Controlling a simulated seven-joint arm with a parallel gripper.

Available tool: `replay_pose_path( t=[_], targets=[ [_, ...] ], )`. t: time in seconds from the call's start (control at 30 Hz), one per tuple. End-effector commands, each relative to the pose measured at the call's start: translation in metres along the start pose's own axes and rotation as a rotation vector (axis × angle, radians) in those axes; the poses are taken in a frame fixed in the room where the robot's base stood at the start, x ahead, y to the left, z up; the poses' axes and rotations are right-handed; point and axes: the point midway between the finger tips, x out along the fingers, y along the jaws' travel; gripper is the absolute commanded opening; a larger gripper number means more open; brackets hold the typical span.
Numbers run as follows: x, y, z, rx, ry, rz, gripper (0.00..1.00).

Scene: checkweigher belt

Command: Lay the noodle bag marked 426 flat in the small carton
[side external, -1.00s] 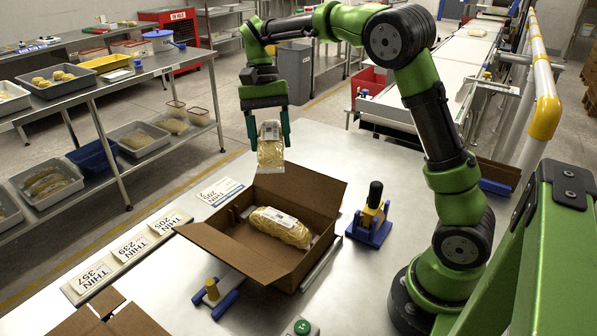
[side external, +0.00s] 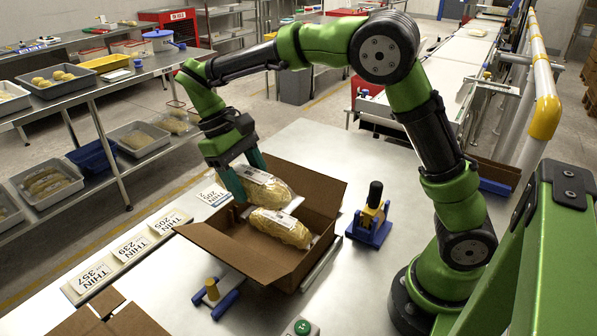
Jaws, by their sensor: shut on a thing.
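My gripper (side external: 243,179) is shut on a noodle bag (side external: 268,189), a clear bag of pale yellow noodles with a white label. It holds this bag tilted over the far left part of the open carton (side external: 210,246). Another noodle bag (side external: 281,230) lies flat in the carton, nearer the camera. The held bag is just behind the lying bag; I cannot tell whether they touch. The number on either bag is too small to read. The held bag and gripper hide the carton's far left corner.
Cards marked THIN 357 (side external: 92,278), 239 (side external: 132,247) and 205 (side external: 166,223) lie along the table's left edge. A blue and yellow clamp (side external: 371,222) stands right of the carton, another (side external: 213,292) in front. The table (side external: 330,140) behind the carton is clear.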

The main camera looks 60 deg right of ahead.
Motion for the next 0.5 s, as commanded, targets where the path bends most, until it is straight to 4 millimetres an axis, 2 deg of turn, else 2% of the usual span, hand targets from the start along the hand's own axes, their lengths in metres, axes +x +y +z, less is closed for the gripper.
replay_pose_path(
  t=[0.5],
  targets=[
    [0.050, -0.005, -0.020, 0.001, -0.001, 0.000, 0.20]
  ],
)
